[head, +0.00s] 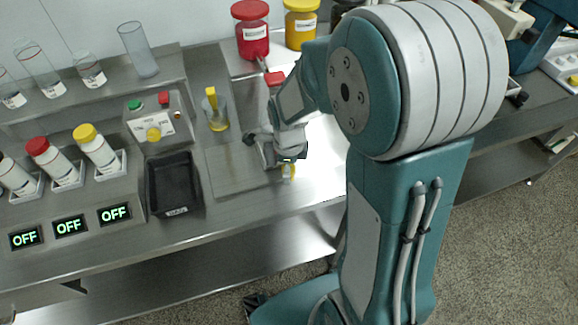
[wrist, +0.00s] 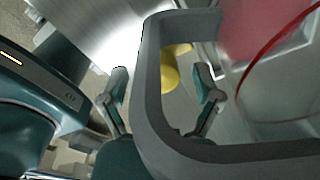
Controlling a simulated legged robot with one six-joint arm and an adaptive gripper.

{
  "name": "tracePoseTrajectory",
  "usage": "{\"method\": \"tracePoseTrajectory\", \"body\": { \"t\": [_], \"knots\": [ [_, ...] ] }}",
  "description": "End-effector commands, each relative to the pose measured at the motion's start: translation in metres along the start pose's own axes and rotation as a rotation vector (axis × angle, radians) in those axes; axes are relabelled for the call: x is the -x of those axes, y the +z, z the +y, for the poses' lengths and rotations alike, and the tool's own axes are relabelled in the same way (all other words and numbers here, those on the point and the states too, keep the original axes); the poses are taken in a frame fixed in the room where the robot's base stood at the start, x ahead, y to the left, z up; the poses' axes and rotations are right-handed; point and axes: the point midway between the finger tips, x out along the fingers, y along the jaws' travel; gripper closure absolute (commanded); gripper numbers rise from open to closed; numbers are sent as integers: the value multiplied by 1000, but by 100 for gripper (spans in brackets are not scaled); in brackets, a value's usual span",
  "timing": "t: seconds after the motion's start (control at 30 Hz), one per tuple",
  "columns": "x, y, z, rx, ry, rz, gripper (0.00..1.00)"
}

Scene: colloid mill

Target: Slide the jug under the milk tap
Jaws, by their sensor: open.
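My gripper (head: 276,158) is low over the steel bench, in front of the machine that is partly behind my arm. In the wrist view my gripper (wrist: 162,80) has its two fingers apart. A thick grey loop (wrist: 151,75), which looks like the jug's handle, crosses the wrist view, with one bar between the fingers in the picture. I cannot tell whether they touch it. The jug's body and the milk tap cannot be made out clearly.
A clear vessel with a red rim (wrist: 270,55) is close on the right of the wrist view. Red (head: 251,30) and yellow (head: 300,24) containers stand behind.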

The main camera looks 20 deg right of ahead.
Motion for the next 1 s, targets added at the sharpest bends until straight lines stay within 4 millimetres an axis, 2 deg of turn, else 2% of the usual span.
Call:
{"method": "tracePoseTrajectory", "body": {
  "t": [0.1, 0.17, 0.2, 0.3, 0.67, 0.87, 1.0],
  "knots": [
    [0, 0, 0, 0, 0, 0, 18],
    [0, 0, 0, 0, 0, 0, 45],
    [0, 0, 0, 0, 0, 0, 62],
    [0, 0, 0, 0, 0, 0, 100],
    [0, -8, -4, -3, 0, 0, 100],
    [0, -36, -18, -6, 0, 0, 100],
    [0, -67, -34, -8, 0, 0, 100]
  ]
}}
